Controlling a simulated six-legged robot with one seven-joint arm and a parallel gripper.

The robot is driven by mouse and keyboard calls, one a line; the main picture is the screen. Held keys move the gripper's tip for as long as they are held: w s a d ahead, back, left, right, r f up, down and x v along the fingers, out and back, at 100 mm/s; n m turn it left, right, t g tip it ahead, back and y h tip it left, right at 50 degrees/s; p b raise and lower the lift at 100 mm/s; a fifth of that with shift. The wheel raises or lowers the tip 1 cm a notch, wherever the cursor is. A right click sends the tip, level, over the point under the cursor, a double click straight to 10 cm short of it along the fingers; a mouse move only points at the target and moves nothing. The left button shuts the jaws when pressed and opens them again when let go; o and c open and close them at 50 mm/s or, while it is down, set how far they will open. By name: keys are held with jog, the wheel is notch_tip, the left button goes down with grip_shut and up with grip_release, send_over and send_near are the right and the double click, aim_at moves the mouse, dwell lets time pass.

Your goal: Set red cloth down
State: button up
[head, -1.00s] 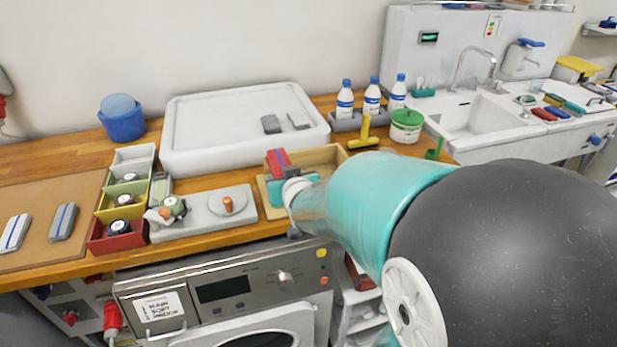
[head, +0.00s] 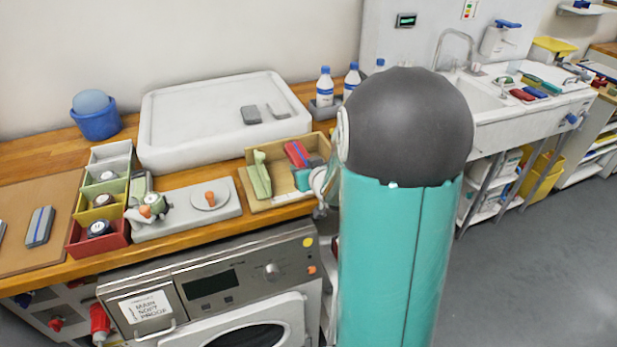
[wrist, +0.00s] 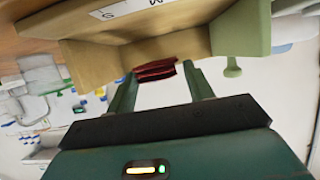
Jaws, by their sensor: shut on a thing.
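The red cloth (head: 297,153), with a blue stripe, is over the right half of a shallow wooden tray (head: 268,204) on the counter. My gripper (head: 303,179) is at the cloth's near side, its rear partly hidden by my arm. In the wrist view, the two dark green fingers (wrist: 160,70) are shut on the red cloth (wrist: 155,74), which shows dark between the tips. A tan wooden wall (wrist: 130,45) is close beyond them. I cannot tell whether the cloth touches the tray's floor.
A pale green knobbed piece (head: 260,175) stands in the tray's left part, also at right in the wrist view (wrist: 244,30). A grey plate with an orange knob (head: 209,199) is left of the tray. A white basin (head: 222,112) and bottles (head: 325,86) are behind.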

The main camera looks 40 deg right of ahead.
jog(key=shift+w+d+f, duration=0.25)
jog(key=shift+d+f, duration=0.45)
jog(key=shift+f, duration=1.65)
jog(key=shift+f, duration=0.15)
jog(key=o, duration=1)
jog(key=shift+c, duration=0.2)
